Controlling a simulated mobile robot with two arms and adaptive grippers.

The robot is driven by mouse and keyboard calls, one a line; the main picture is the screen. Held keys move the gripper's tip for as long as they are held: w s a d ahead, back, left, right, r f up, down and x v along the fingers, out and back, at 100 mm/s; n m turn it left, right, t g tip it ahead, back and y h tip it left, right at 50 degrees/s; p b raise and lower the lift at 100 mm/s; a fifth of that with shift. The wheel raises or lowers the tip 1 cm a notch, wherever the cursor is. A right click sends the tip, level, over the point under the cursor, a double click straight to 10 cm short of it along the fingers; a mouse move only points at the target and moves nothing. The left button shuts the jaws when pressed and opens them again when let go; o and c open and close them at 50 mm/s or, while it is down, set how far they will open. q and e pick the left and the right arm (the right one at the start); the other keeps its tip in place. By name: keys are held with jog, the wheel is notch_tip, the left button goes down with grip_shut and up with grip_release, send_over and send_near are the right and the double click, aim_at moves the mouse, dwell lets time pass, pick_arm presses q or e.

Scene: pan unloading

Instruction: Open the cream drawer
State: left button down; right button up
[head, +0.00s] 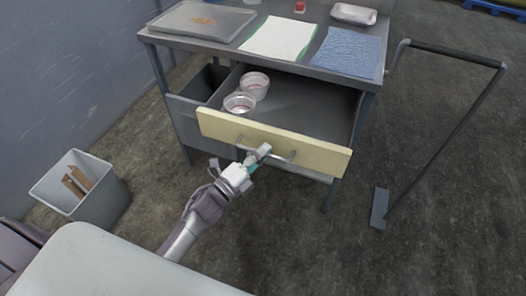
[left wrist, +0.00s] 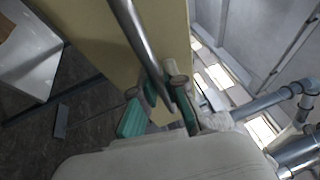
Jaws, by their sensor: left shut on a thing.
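The cream drawer (head: 315,157) is pulled out from under the grey workbench, so its inside shows in the head view. Its cream front fills much of the upper middle of the left wrist view (left wrist: 95,40). A grey bar handle (left wrist: 138,40) runs along the front. My left gripper (head: 259,157) is shut on the handle, with its green-padded fingers (left wrist: 160,112) around the bar. Two clear round dishes sit in the left part of the drawer, one nearer (head: 239,104) and one farther back (head: 255,85). My right gripper is not in view.
On the workbench (head: 240,52) lie a grey tray (head: 200,20), a white-green cloth (head: 280,38), a blue cloth (head: 347,52) and a small tray (head: 354,14). A grey bin (head: 100,192) stands at left. A push-handled tool (head: 440,140) stands at right. Open floor lies in front.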

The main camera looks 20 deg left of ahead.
pick_arm(q)
jog(key=c, duration=1.2)
grip_release()
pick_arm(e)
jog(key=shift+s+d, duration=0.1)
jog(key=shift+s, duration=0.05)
pick_arm(q)
jog(key=v, duration=1.2)
jog(key=shift+a, duration=0.1)
